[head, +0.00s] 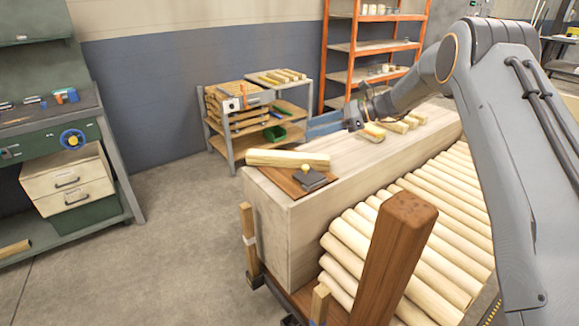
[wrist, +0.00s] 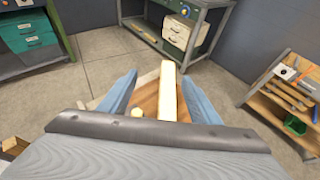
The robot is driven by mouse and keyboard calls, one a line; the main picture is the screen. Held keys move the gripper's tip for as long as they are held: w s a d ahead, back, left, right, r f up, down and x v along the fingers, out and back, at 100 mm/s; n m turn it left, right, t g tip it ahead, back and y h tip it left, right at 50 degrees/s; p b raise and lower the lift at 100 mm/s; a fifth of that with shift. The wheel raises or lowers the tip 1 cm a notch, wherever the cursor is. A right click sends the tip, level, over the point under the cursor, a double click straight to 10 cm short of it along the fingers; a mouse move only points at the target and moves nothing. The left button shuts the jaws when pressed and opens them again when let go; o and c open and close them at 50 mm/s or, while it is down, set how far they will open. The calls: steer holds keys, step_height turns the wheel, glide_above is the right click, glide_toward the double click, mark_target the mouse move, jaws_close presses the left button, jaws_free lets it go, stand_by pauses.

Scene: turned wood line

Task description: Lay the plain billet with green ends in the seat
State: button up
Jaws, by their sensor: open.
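A pale plain billet (head: 288,158) lies across a brown board (head: 285,182) at the near left end of a big pale timber block. Its end colours are too small to tell. My gripper (head: 320,124) is open and empty, up and behind the billet in the head view. I cannot pick out the seat for certain.
Several short billets (head: 400,125) lie on the timber block (head: 345,190) right of my gripper. Rows of round logs (head: 440,230) and a brown post (head: 400,255) stand at the front right. A shelf cart (head: 255,120) is behind. The floor at left is clear.

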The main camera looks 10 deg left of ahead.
steer(key=b, duration=0.8)
glide_toward(291, 154)
steer(key=shift+s+a+f, duration=0.1)
steer(key=shift+a, duration=0.2)
steer(key=shift+p+x, duration=1.15)
steer(key=shift+x, duration=2.75)
steer(key=shift+d, duration=0.1)
jaws_close()
